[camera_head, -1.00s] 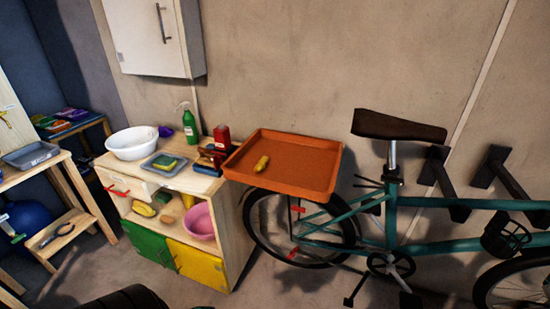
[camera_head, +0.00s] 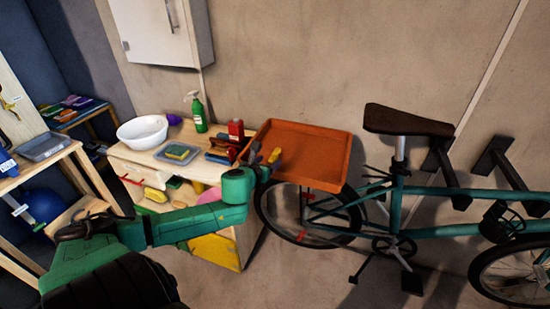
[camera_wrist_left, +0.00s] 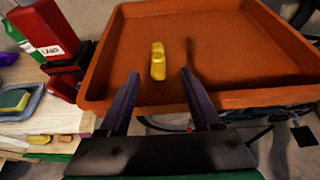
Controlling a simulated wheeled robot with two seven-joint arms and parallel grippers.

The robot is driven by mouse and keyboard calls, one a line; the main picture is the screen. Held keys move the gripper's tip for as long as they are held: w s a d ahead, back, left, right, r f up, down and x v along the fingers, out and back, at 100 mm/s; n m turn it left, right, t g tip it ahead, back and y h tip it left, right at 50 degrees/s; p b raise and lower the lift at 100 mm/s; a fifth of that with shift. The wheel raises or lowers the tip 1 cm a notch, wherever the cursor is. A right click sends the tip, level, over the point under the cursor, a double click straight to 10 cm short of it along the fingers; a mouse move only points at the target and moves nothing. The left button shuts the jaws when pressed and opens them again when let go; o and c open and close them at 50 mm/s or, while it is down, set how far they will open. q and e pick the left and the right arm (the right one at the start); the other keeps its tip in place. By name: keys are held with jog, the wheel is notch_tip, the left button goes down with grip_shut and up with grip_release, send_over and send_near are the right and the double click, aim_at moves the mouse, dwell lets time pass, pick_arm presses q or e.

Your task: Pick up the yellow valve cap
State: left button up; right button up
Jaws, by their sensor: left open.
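The yellow valve cap (camera_head: 275,155) lies in the orange tray (camera_head: 315,152), near its left front side. In the left wrist view the cap (camera_wrist_left: 158,62) shows between and beyond the fingertips, on the tray floor (camera_wrist_left: 225,50). My left gripper (camera_head: 265,168) is at the tray's front left edge, in front of the cap. In the left wrist view its two dark fingers (camera_wrist_left: 160,76) are apart, with nothing held. Whether they touch the tray rim I cannot tell. My right gripper is not in view.
Left of the tray, the wooden cabinet holds a red bottle (camera_head: 236,130), a green spray bottle (camera_head: 198,114), a white bowl (camera_head: 142,131) and a grey tray with a sponge (camera_head: 178,153). A teal bicycle (camera_head: 440,196) stands right of the tray.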

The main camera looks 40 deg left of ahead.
aim_at(273, 157)
pick_arm(q)
jog(key=shift+w+f, duration=0.1)
jog(key=shift+w, duration=0.35)
jog(key=x, duration=0.5)
jog(key=shift+w+a+f+p, duration=0.15)
jog(key=shift+w+a+p, duration=0.05)
jog(key=shift+a+p, duration=0.15)
jog(key=shift+s, duration=0.15)
grip_shut()
